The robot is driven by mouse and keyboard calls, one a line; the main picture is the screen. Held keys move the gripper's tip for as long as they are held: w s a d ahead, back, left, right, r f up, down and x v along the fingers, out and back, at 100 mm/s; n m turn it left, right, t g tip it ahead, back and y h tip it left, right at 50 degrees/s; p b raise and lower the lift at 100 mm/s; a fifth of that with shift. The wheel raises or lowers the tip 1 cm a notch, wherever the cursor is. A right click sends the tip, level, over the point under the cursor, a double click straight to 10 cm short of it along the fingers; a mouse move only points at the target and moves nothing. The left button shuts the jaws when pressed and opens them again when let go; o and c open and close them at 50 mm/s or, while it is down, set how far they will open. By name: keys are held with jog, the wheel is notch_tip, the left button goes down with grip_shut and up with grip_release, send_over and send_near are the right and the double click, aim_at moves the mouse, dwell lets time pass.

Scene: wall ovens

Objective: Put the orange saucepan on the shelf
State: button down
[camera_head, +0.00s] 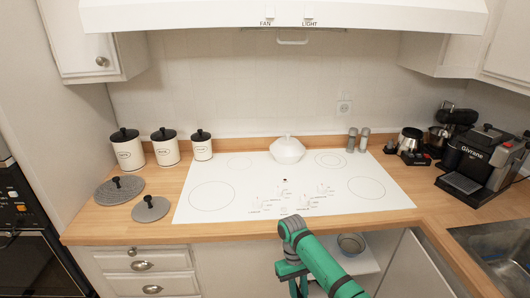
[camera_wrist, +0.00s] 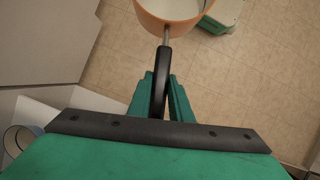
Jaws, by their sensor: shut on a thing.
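The orange saucepan (camera_wrist: 172,20) shows at the top of the wrist view, cut off by the frame edge, with a pale inside. Its black handle (camera_wrist: 161,75) runs down between the two fingers of my gripper (camera_wrist: 161,82), which is shut on it. The pan is held above the tiled floor. In the head view my green arm reaches down past the front edge of the counter; the saucepan and fingertips are hidden there. A white shelf (camera_head: 362,264) shows in the open cabinet under the counter, to the right of my arm.
A bowl (camera_head: 351,244) stands on the shelf; a round blue-rimmed thing (camera_wrist: 17,139) shows at the wrist view's lower left. An open cabinet door (camera_head: 416,268) is right of the shelf. The counter edge (camera_head: 220,233) overhangs. A white lidded pot (camera_head: 287,150) stands on the cooktop (camera_head: 240,202).

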jog(key=s+a+f+m, duration=0.2)
jog(key=s+a+f, duration=0.2)
jog(key=f, duration=0.3)
jog(key=s+a+f+m+y, duration=0.1)
jog(key=s+a+f, duration=0.3)
jog(key=a+f, duration=0.3)
jog(key=shift+a+f+m, duration=0.2)
jog(key=shift+f+m, duration=0.1)
jog(key=shift+m, duration=0.1)
